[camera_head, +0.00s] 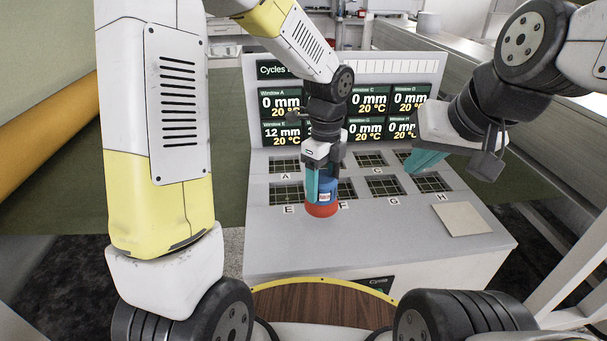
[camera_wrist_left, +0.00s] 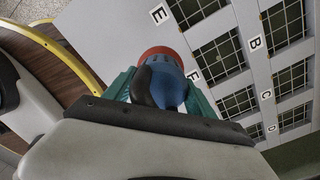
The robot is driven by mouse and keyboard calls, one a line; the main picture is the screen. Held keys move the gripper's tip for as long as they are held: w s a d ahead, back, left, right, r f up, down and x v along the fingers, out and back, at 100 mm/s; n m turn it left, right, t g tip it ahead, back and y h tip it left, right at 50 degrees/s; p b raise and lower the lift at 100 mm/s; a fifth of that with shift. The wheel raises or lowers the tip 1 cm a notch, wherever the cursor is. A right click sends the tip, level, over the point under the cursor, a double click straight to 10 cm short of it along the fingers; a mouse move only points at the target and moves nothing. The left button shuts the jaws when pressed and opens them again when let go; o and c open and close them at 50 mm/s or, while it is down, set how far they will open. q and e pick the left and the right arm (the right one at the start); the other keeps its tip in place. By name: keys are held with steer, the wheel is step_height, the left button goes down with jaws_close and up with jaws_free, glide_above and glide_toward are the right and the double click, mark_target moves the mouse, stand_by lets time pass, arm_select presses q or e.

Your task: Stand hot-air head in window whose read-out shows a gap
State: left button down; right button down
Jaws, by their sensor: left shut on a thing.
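The hot-air head (camera_head: 322,208), with a red lower part and a blue upper part, is upright in my left gripper (camera_head: 322,183). Its teal fingers are shut on the blue part. The left wrist view shows the head (camera_wrist_left: 158,54) between the fingers (camera_wrist_left: 158,92). It is over or on the bench front, between windows E (camera_head: 287,193) and F (camera_head: 346,188); contact is unclear. The read-out for window E (camera_head: 282,133) says 12 mm, 20 °C. Other readable read-outs say 0 mm; some are hidden behind my left arm. My right gripper (camera_head: 427,160) hangs above the right windows, apparently empty, finger gap unclear.
The grey bench (camera_head: 330,250) has two rows of gridded windows, labelled by letter. A beige square plate (camera_head: 461,219) lies at its front right. The display panel (camera_head: 345,65) stands behind. The bench front is otherwise clear.

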arm_select(q)
steer(key=shift+w+a+f, duration=0.8)
steer(key=shift+w+a, duration=0.95)
steer(key=shift+w+a+f, duration=0.75)
steer(key=shift+w+a, duration=0.95)
steer(key=shift+w+a+f, duration=0.8)
steer(key=shift+w+a, duration=0.95)
steer(key=shift+f, duration=0.1)
steer(key=shift+c, duration=1.5)
jaws_free()
steer(key=shift+f, duration=0.1)
